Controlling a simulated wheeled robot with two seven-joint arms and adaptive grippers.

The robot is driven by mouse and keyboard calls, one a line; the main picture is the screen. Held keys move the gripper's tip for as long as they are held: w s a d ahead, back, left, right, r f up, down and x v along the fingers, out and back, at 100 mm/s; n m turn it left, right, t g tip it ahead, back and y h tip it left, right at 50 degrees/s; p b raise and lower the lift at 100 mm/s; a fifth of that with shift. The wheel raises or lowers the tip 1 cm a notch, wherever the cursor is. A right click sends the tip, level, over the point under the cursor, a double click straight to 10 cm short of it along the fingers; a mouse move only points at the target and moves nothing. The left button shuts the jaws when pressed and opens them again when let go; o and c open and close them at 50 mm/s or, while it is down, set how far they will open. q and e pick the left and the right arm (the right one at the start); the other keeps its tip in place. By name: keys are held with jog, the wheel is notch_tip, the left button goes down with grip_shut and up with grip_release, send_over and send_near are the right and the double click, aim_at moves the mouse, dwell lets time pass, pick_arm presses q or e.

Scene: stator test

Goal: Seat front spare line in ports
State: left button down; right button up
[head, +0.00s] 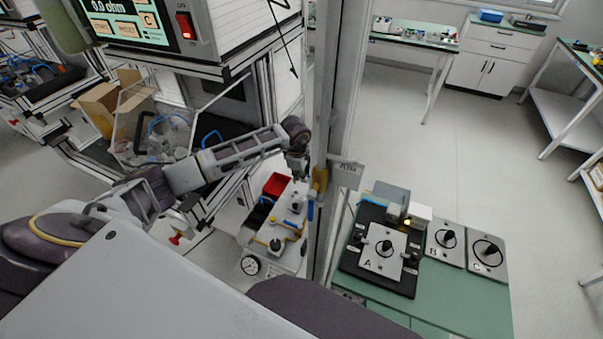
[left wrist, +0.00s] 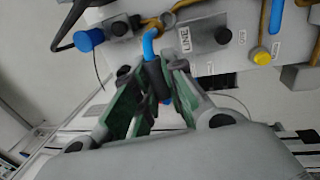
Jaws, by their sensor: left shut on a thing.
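My left gripper (head: 299,172) reaches in from the left, above a small white cart unit (head: 290,215). In the left wrist view its green-padded fingers (left wrist: 158,88) are shut on a dark cylindrical connector (left wrist: 155,78) with a bent light-blue tube (left wrist: 149,42) at its end, likely the spare line. The blue end points toward a grey panel (left wrist: 200,60) marked LINE; I cannot tell whether it touches. My right gripper is not in view.
A grey upright post (head: 328,90) stands right beside the gripper. A red bin (head: 276,185) is on the cart. A green bench (head: 460,292) with plates stands to the right.

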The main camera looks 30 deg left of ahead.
pick_arm(q)
jog(key=shift+f+b, duration=0.65)
jog(key=shift+f, duration=0.9)
jog(key=shift+f+b, duration=0.35)
jog(key=shift+f, duration=0.05)
jog(key=shift+s+f+b, duration=0.1)
jog(key=shift+f+b, duration=0.65)
jog(key=shift+f, duration=0.1)
dwell(0.4)
jog(key=shift+d+f+b, duration=0.1)
jog(key=shift+f+b, duration=0.7)
jog(key=shift+f, duration=0.1)
dwell(1.2)
jog(key=c, duration=1.4)
grip_release()
jog(key=shift+r, duration=0.1)
jog(key=shift+s+r, duration=0.35)
jog(key=shift+r, duration=1.6)
jog(key=shift+s+r, duration=0.35)
jog(key=shift+r, duration=1.55)
jog(key=shift+s+r, duration=0.35)
jog(key=shift+r, duration=1.6)
